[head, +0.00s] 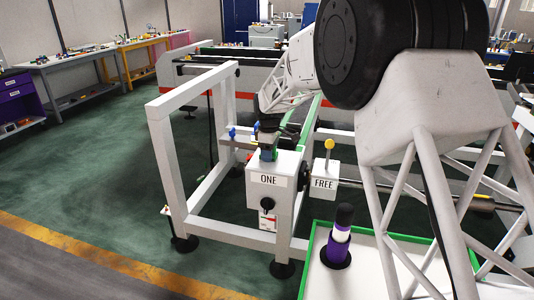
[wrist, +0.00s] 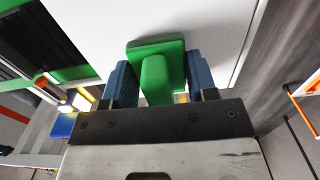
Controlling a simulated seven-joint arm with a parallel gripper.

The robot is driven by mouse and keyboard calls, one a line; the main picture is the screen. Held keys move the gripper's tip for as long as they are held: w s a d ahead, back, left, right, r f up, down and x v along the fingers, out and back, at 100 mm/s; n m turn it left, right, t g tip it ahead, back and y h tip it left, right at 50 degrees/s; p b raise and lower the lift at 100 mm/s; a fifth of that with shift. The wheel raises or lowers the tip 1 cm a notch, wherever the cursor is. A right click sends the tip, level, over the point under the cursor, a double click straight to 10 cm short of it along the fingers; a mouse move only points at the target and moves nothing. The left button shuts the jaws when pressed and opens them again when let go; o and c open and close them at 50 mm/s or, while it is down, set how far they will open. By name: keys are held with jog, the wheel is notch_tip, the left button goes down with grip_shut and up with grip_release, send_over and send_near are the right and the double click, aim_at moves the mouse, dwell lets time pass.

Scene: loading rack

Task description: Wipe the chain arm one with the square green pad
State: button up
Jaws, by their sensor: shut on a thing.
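The square green pad (wrist: 155,50) is in the wrist view, with its narrower green handle between the two blue fingers. My gripper (wrist: 160,85) is shut on that handle. In the head view my gripper (head: 267,153) is at the top of the white box labelled ONE (head: 269,195), with a bit of green showing between its fingers. A white surface (wrist: 210,35) lies beyond the pad in the wrist view; I cannot tell whether the pad touches it. Which part is chain arm one is not clear, apart from the ONE label.
A smaller box labelled FREE (head: 325,184) with a yellow knob (head: 329,145) stands right of the ONE box. A white frame (head: 162,150) stands left. A purple, white and black bottle-like object (head: 338,240) stands in a green-edged tray (head: 310,255). The floor at left is clear.

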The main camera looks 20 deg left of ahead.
aim_at(286, 161)
jog(key=shift+d, duration=3.15)
jog(key=shift+a, duration=4)
jog(key=shift+r, duration=4.1)
